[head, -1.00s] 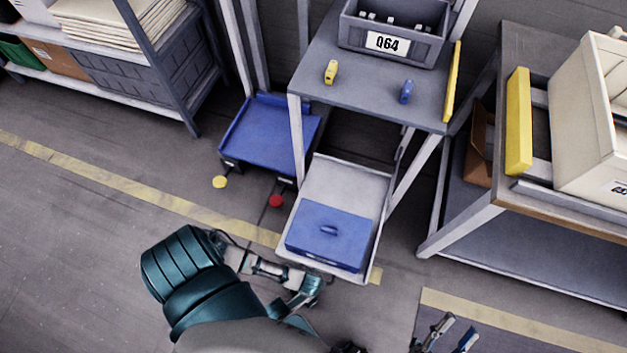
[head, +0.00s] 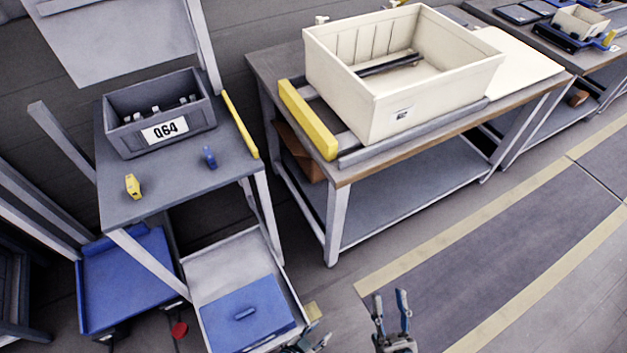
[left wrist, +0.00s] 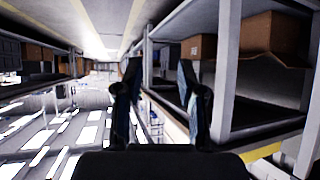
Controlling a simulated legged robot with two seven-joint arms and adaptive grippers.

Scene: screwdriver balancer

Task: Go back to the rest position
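My left gripper (head: 314,338) is at the bottom edge of the head view, partly cut off, just right of the low tray with the blue lid. In the left wrist view the left gripper (left wrist: 160,75) has its two fingers apart with nothing between them. My right gripper (head: 391,302) is at the bottom of the head view, pointing up, with its fingers apart and empty. It appears over the floor, clear of the tables.
A grey stand (head: 165,187) carries a grey bin (head: 128,142) marked Q64, a yellow item (head: 132,186) and a blue item (head: 210,157). A cream crate (head: 380,112) with a dark bar inside stands on a workbench (head: 262,72). Open floor (head: 450,265) lies right.

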